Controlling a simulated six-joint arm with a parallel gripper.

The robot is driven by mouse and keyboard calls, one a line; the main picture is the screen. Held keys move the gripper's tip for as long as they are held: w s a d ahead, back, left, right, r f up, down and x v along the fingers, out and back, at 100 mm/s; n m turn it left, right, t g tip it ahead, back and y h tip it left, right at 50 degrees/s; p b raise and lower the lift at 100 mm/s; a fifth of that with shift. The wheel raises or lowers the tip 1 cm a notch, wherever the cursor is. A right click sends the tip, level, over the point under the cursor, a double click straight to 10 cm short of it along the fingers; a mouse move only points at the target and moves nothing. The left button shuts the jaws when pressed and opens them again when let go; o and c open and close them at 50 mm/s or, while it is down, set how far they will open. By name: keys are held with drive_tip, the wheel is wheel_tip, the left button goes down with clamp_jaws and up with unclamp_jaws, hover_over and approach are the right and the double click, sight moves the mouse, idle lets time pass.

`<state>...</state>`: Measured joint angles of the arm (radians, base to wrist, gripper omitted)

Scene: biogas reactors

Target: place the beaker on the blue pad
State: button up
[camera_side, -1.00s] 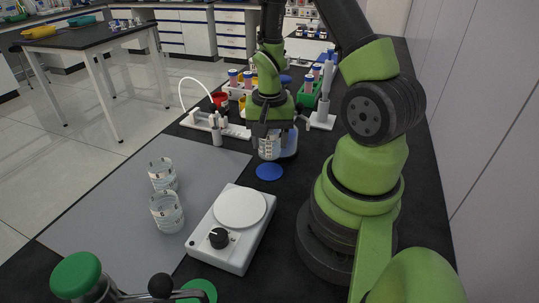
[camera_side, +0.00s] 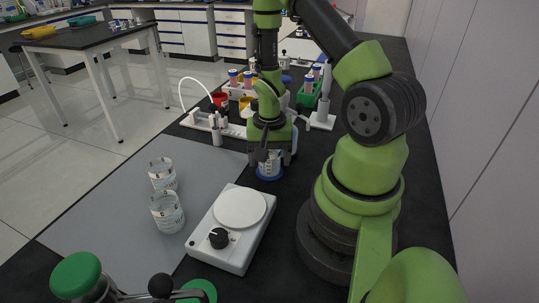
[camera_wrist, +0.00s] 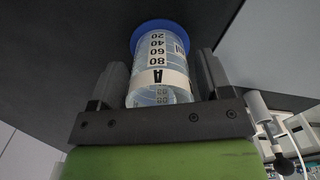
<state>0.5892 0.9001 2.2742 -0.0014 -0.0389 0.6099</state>
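The clear beaker (camera_side: 266,168), with printed markings, is between my gripper's fingers and over the blue pad (camera_side: 270,178). My gripper (camera_side: 270,157) points down and is shut on the beaker. In the wrist view, the beaker (camera_wrist: 160,75) shows its "A" label and scale, upright with one finger on each side. The round blue pad (camera_wrist: 143,32) shows around its far end. The beaker looks at or very near the pad; I cannot tell whether they touch.
A white hotplate (camera_side: 232,230) with a dial stands just in front of the pad. Two more beakers (camera_side: 162,174) (camera_side: 167,212) stand on the grey mat (camera_side: 110,205) at left. Tube racks (camera_side: 308,95) and a white stand (camera_side: 322,121) are behind. A green-capped bottle (camera_side: 76,275) is at front left.

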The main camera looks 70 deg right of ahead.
drive_tip(key=shift+r, duration=0.1)
drive_tip(key=a+r+n+t, duration=0.2)
drive_tip(key=a+r, duration=0.2)
drive_tip(key=r, duration=0.7)
drive_tip(key=a+r+n+t, duration=0.1)
drive_tip(key=a+r+n, duration=0.15)
drive_tip(key=r, duration=0.85)
drive_tip(key=s+a+r+n+t+y, duration=0.2)
drive_tip(key=s+a+r+n+t, duration=0.2)
drive_tip(key=a, duration=0.5)
wheel_tip(320, 180, up, 3)
drive_tip(key=shift+s+a+f+n, duration=0.15)
drive_tip(key=shift+s+n, duration=0.4)
drive_tip(key=shift+s, duration=0.05)
